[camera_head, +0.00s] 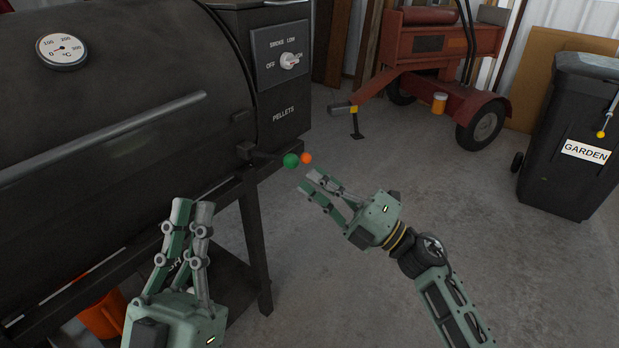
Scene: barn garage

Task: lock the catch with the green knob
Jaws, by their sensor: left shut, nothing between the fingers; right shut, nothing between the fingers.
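The green knob (290,160) sits at the end of a short dark catch lever (264,155) on the right end of the black smoker grill (110,160). An orange ball (306,158) shows just right of the green knob; I cannot tell what it is fixed to. My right gripper (312,181) is shut and empty, its fingertips just below and right of the two balls, apart from them as far as I can tell. My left gripper (193,207) is shut and empty, pointing up in front of the grill, left of and below the knob.
A pellet box (283,75) with a dial (290,61) joins the grill's right end. A red trailer (430,60) stands at the back, and a dark bin (575,130) labelled GARDEN at the right. An orange bucket (103,313) is under the grill. The concrete floor between is clear.

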